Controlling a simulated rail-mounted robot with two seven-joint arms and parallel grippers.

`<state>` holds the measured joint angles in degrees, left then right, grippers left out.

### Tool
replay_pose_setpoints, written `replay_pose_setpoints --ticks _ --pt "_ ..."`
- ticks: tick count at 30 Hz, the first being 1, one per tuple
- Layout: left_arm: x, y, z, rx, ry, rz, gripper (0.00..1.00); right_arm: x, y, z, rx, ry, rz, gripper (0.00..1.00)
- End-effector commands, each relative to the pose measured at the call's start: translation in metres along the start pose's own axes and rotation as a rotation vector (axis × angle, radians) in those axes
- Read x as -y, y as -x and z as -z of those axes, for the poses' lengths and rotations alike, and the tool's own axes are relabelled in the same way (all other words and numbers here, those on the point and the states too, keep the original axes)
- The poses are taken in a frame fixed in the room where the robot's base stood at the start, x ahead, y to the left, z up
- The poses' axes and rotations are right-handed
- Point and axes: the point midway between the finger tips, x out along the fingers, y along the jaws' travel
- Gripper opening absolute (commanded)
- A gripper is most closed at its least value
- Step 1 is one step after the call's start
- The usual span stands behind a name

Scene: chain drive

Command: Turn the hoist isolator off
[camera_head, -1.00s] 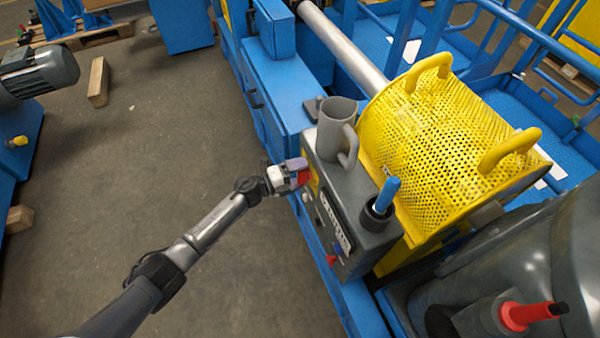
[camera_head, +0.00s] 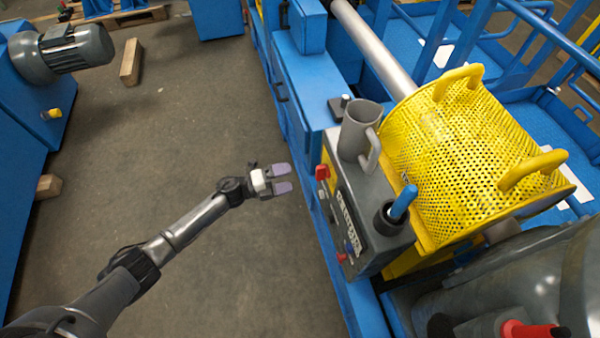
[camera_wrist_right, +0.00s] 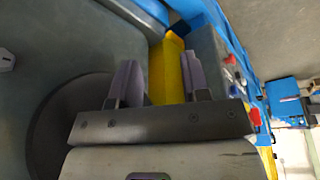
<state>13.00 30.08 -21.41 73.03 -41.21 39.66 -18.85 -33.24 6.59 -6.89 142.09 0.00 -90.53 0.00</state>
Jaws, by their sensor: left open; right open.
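A red switch knob (camera_head: 322,172) on a yellow plate sits at the far end of the grey control box's (camera_head: 352,205) front face. It looks like the isolator; its label is too small to read. My left gripper (camera_head: 285,178) is open and empty, a little left of the knob and apart from it. A second, smaller red knob (camera_head: 341,257) sits low at the near end of the box. My right gripper (camera_wrist_right: 160,78) is open in the right wrist view, with a yellow strip showing behind the gap between its fingers. It is not visible in the head view.
A grey mug (camera_head: 357,132) and a dark holder with a blue handle (camera_head: 402,203) stand on the box. The yellow perforated guard (camera_head: 455,140) stands to the right. The floor (camera_head: 200,130) left of the blue frame is clear around my left arm.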

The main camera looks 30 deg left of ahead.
Motion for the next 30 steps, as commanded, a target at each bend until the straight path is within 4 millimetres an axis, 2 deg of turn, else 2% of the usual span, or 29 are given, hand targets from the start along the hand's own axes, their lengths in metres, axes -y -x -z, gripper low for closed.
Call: replay_pose_setpoints --ticks 3,9,27,30 --pt "0.0 0.015 0.0 -0.001 0.001 -0.001 1.0 0.0 0.002 0.001 0.0 0.0 -0.001 0.43" --pt "0.0 0.026 0.0 0.0 0.0 0.0 1.0 -0.002 0.003 0.001 0.001 0.004 -0.004 0.43" --pt "0.0 0.028 0.0 -0.001 0.0 0.001 1.0 -0.002 0.003 0.001 0.001 0.006 -0.006 0.43" --pt "0.005 0.029 0.001 0.003 -0.019 0.014 1.0 -0.002 0.003 0.001 0.001 0.004 -0.004 0.43"
